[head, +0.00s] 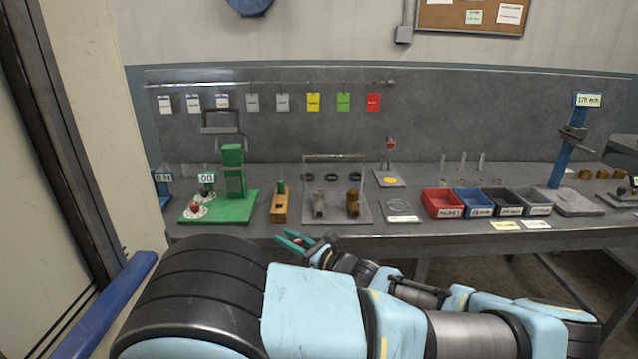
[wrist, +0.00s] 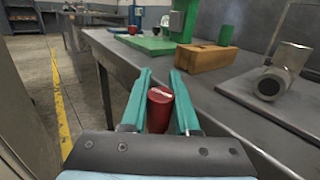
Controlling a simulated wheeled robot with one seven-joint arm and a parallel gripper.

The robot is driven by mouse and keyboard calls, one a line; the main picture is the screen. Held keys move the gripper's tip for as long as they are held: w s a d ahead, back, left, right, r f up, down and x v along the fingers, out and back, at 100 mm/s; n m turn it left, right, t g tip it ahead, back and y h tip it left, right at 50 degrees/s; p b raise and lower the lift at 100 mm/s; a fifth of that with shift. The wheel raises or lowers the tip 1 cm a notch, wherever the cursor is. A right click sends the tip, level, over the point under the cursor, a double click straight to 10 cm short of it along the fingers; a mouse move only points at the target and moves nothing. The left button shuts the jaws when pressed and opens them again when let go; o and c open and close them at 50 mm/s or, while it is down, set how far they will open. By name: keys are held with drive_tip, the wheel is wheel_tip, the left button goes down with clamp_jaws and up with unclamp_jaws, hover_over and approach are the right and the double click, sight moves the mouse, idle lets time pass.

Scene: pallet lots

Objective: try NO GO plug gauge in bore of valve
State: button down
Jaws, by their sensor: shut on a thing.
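My gripper (wrist: 161,76) has teal fingers shut on a red cylindrical plug gauge (wrist: 159,108), seen in the wrist view. A grey metal valve (head: 319,204) stands on a grey tray (head: 337,219). In the wrist view the same valve (wrist: 284,70) is at the right, apart from my gripper, its round bore facing the camera. A brass valve (head: 353,203) stands beside it. A wooden block (head: 280,210) holds a green-handled gauge (head: 281,188).
A green stand (head: 233,177) on a green base is at the left of the bench (head: 440,231). Red (head: 441,204), blue (head: 473,202) and dark bins stand right. A blue post (head: 567,158) is farther right. The floor left of the bench is clear.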

drive_tip(key=shift+w+d+f+m+h, duration=0.1)
drive_tip(key=shift+d+f+m+h, duration=0.2)
drive_tip(key=shift+f, duration=0.35)
drive_tip(key=shift+d+f+h, duration=0.1)
drive_tip(key=shift+d+f, duration=0.25)
drive_tip(key=shift+f, duration=0.25)
wheel_tip(320, 180, up, 6)
drive_tip(key=p, duration=0.4)
drive_tip(key=shift+a+f+p, duration=0.1)
drive_tip(key=shift+a+p, duration=0.05)
drive_tip(key=shift+p, duration=0.2)
